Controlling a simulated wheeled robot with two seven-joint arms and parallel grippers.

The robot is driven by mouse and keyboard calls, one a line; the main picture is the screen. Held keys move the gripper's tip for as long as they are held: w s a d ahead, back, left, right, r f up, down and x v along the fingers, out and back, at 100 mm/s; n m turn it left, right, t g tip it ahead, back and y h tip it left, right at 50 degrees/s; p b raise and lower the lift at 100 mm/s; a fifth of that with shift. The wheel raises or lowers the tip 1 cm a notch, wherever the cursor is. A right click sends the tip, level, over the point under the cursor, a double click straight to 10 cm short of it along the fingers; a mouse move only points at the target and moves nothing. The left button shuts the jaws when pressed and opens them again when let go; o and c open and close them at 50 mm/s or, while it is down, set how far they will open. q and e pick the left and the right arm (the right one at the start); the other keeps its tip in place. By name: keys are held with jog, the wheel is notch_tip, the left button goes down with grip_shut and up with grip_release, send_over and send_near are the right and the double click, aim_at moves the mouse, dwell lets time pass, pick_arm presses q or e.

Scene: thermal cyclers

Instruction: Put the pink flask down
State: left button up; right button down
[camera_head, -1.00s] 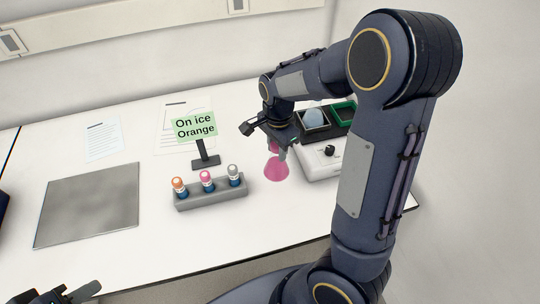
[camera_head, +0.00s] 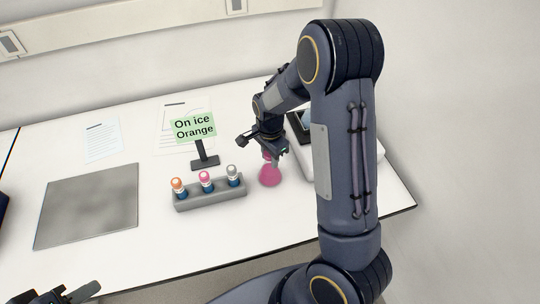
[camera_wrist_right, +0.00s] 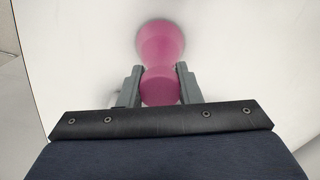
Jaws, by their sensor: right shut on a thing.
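The pink flask (camera_head: 270,175) is a small conical vessel to the right of the tube rack in the head view, upright at or just above the white table; I cannot tell if its base touches. My right gripper (camera_head: 271,153) is shut on its upper part. In the right wrist view the flask (camera_wrist_right: 162,42) shows between the two grey fingers of the right gripper (camera_wrist_right: 160,86). My left gripper (camera_head: 68,294) is at the bottom left edge, partly cut off, and its fingers are not clear enough to judge.
A grey rack (camera_head: 210,194) holds orange-, pink- and white-capped tubes. Behind it stands a sign (camera_head: 195,127) reading "On ice Orange". A grey metal plate (camera_head: 86,207) lies at left. A white device (camera_head: 369,152) is partly hidden behind my right arm. The table front is clear.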

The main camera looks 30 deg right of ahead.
jog(key=c, duration=1)
grip_release()
jog(key=shift+c, duration=0.2)
notch_tip(320, 180, up, 11)
jog(key=shift+r, duration=0.1)
jog(key=s+a+r+n+t+y, duration=0.1)
jog(key=s+a+r+n+t, duration=0.1)
jog(key=s+n, duration=0.3)
jog(key=s+a+r+n+t+y, duration=0.1)
jog(key=s+a+r+n, duration=0.2)
jog(key=s, duration=0.6)
jog(key=s+a+r+n+t+y, duration=0.1)
jog(key=s+a+r+n+t, duration=0.1)
jog(key=s+n, duration=0.4)
jog(key=shift+s+a+r+n+t+y, duration=0.2)
jog(key=shift+s+r+n+t+y, duration=0.15)
jog(key=shift+s, duration=0.75)
jog(key=shift+f, duration=0.1)
